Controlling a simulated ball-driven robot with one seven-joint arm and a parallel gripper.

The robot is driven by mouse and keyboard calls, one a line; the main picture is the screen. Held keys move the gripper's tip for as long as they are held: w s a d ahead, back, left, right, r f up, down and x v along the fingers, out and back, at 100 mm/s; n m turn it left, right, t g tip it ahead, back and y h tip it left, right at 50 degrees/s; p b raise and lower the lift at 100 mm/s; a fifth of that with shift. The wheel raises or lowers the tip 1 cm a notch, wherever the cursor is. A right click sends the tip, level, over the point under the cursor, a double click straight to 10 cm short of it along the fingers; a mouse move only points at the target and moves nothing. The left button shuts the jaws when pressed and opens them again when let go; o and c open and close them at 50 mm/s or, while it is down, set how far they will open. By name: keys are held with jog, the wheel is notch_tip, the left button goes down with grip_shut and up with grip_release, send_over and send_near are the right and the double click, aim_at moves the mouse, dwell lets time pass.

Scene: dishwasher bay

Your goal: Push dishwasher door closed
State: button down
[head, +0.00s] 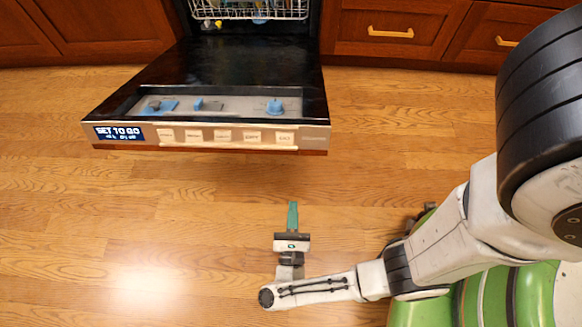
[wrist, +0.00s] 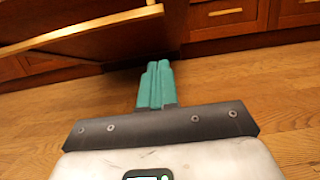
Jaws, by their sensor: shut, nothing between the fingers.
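The dishwasher door (head: 215,75) is folded down open in the head view, with a black inner face, blue detergent parts and a control strip along its near edge. In the wrist view the door's wooden outer face (wrist: 85,30) slants across the upper left. My gripper (head: 293,204) has teal fingers that are shut and empty. It is in front of the door's near edge, toward its right end in the picture, with a gap of floor showing between. The fingers also show in the wrist view (wrist: 158,70), pointing toward the cabinets.
The dishwasher's lower rack (head: 248,10) sits inside the opening at the top. Wooden cabinets with brass handles (head: 390,33) stand on both sides. The wood floor (head: 90,230) is clear left of my gripper and right of the door.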

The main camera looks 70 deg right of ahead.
jog(key=r+p+x, duration=0.1)
jog(key=r+x, duration=0.1)
jog(key=x, duration=1)
jog(key=shift+a+r, duration=0.25)
jog(key=shift+r, duration=0.2)
jog(key=shift+r, duration=0.1)
